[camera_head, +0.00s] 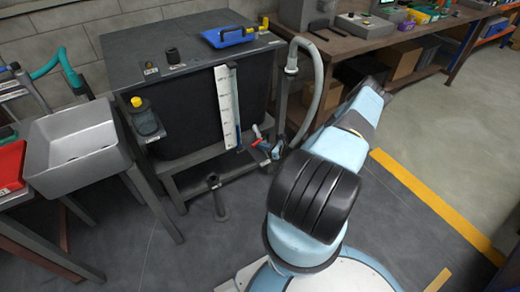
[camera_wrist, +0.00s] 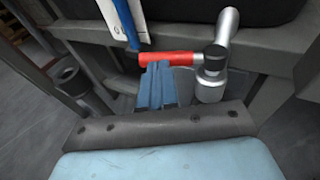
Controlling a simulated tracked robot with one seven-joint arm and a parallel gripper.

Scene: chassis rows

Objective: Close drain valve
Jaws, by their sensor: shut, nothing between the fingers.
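The drain valve (camera_wrist: 213,75) is in the wrist view, a silver metal body with a dark round cap and a pipe rising behind it. Its red lever handle (camera_wrist: 172,58) points left from the cap, roughly level in the picture. My gripper (camera_wrist: 158,72) has blue fingers, shut together and empty. The fingertips are right by the red handle, just below it in the picture; I cannot tell whether they touch. In the head view the red handle (camera_head: 257,142) shows small at the lower front of the dark tank, and my arm covers part of that area.
The dark tank (camera_head: 205,100) stands in a grey metal frame with a white level gauge (camera_head: 228,105) on its front. A grey hose (camera_head: 318,80) curves down at its right. A grey basin (camera_head: 75,150) is at the left. A short black post (camera_head: 217,198) stands on the floor in front.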

